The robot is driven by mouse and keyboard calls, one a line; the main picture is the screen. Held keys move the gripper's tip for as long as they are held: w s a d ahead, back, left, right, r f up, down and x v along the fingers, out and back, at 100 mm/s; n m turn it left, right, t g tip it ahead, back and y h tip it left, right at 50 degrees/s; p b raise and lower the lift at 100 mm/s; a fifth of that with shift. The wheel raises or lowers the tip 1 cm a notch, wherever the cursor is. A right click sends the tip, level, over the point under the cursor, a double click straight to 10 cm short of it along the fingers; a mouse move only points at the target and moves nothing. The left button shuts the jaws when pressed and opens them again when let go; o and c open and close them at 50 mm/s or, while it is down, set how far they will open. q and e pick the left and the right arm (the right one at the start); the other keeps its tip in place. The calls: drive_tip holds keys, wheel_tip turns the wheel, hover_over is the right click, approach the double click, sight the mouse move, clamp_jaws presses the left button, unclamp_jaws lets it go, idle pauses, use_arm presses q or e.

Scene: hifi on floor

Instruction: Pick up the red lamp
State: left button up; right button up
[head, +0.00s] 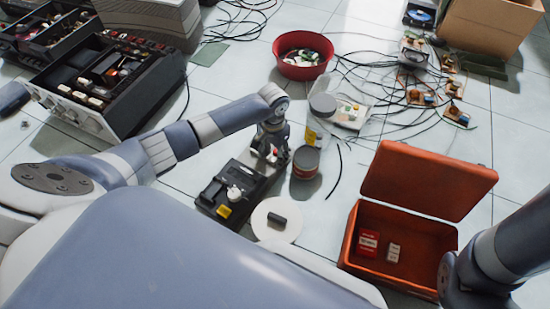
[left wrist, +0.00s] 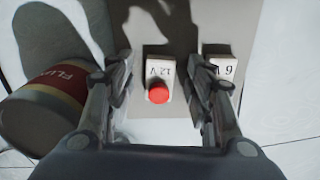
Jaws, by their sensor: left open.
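The red lamp (left wrist: 158,93) is a small round red cap in the left wrist view. It sits at the end of a white block marked 12 V (left wrist: 160,68), on a grey surface. My left gripper (left wrist: 161,64) is open, with one finger on each side of the lamp and its block. The right finger partly covers a second white block marked 6 V (left wrist: 222,66).
A flux can (left wrist: 52,95) stands close left of my left gripper in the wrist view. A clear jar (head: 321,110), a red bowl (head: 285,66), an open orange toolbox (head: 398,205) and loose cables lie around. Tiled floor shows between them.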

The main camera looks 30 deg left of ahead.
sight(273, 157)
use_arm(q)
drive_tip(key=c, duration=1)
drive_tip(key=shift+o, duration=0.2)
drive_tip(key=shift+r, duration=0.15)
wheel_tip(273, 157, up, 8)
drive_tip(key=p, duration=0.7)
wheel_tip(273, 157, up, 2)
drive_tip(key=shift+p, duration=0.75)
